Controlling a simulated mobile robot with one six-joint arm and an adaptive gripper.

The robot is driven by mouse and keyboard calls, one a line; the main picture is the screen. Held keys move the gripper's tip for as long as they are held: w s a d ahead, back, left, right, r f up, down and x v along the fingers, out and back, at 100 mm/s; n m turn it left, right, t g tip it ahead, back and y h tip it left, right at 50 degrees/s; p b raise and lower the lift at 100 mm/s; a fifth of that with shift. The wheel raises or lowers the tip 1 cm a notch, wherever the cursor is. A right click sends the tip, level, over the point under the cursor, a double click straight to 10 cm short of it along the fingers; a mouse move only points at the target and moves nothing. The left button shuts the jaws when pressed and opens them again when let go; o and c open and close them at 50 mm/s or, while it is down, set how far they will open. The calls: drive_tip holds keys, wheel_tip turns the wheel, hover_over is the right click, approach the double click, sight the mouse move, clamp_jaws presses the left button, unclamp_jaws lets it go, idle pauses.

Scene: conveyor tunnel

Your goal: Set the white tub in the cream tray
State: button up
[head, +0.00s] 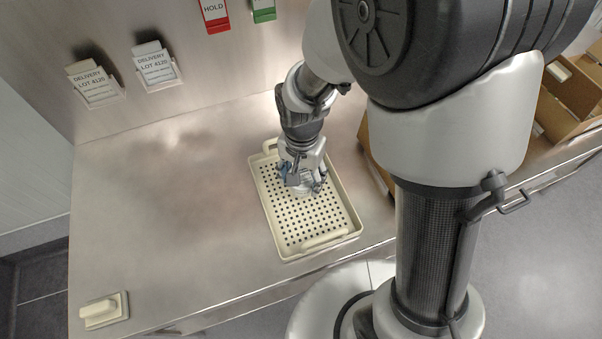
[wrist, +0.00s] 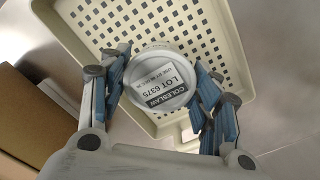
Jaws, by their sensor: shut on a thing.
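The white tub (wrist: 160,80) has a round lid with a label reading "COLESLAW LOT 6375". My gripper (wrist: 164,85) is shut on it, one blue-padded finger on each side. In the head view my gripper (head: 302,180) is over the far half of the cream tray (head: 283,247), and only a little of the tub (head: 304,192) shows beneath it. The tray has a perforated floor, a raised rim and a handle at each end. It also shows in the wrist view (wrist: 75,48). The tub is within the tray's outline; I cannot tell whether it touches the floor.
A cardboard box (head: 376,160) stands right of the tray, and it also shows in the wrist view (wrist: 35,115). A small cream block (head: 104,310) lies at the bench's front left corner. Label holders (head: 95,84) are at the back. The steel bench left of the tray is clear.

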sight(302, 186)
wheel_tip(302, 186, down, 4)
drive_tip(key=shift+f+b, duration=0.25)
drive_tip(key=shift+b, duration=0.5)
drive_tip(key=shift+r, duration=0.1)
drive_tip(key=o, duration=1.5)
